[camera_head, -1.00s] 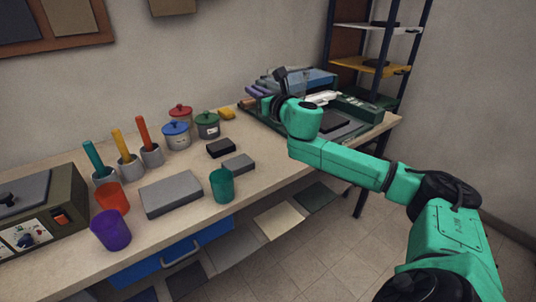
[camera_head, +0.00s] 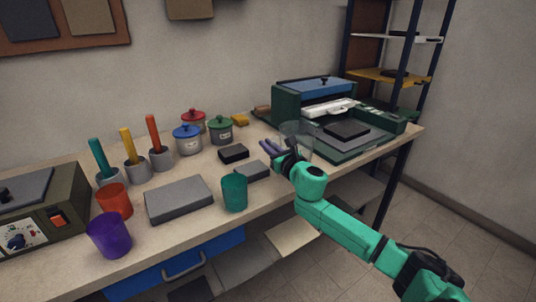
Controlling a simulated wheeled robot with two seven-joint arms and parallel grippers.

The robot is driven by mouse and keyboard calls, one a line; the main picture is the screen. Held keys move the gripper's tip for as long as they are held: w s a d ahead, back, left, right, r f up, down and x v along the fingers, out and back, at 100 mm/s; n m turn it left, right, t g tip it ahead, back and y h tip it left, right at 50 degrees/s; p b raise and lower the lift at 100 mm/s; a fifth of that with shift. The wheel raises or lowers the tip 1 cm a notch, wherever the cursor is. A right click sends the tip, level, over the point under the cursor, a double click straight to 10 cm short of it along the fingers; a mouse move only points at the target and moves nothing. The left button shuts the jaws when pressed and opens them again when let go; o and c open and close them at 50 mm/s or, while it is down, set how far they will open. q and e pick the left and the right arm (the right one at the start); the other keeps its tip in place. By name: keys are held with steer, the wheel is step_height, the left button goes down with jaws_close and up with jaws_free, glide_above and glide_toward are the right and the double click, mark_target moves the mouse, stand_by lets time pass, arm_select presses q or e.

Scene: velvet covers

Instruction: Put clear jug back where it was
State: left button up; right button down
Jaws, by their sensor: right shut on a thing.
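The clear jug (camera_head: 297,136) is a see-through vessel above the bench, in front of the green press. My right gripper (camera_head: 276,149) is at its left side and shut on it. The gripper's dark fingers reach toward the left. Part of the jug is hidden behind the gripper, and I cannot tell whether its base touches the bench. My left gripper is not in view.
A green press (camera_head: 350,140) fills the bench's right end. A teal cup (camera_head: 234,192), grey block (camera_head: 179,199), small grey block (camera_head: 252,171) and black block (camera_head: 234,154) lie to the left. Lidded jars (camera_head: 187,139) stand behind. Bare bench (camera_head: 268,194) shows along the front.

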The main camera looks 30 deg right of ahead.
steer(key=shift+w+f, duration=0.1)
steer(key=shift+f, duration=0.7)
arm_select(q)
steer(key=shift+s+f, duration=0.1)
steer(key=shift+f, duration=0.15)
arm_select(e)
steer(key=shift+f, duration=0.1)
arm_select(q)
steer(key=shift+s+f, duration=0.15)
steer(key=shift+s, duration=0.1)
arm_select(e)
steer(key=c, duration=0.9)
jaws_free()
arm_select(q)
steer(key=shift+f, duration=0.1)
arm_select(e)
steer(key=s, duration=0.8)
steer(key=s+a, duration=0.1)
steer(key=s, duration=0.3)
steer(key=shift+r, duration=0.2)
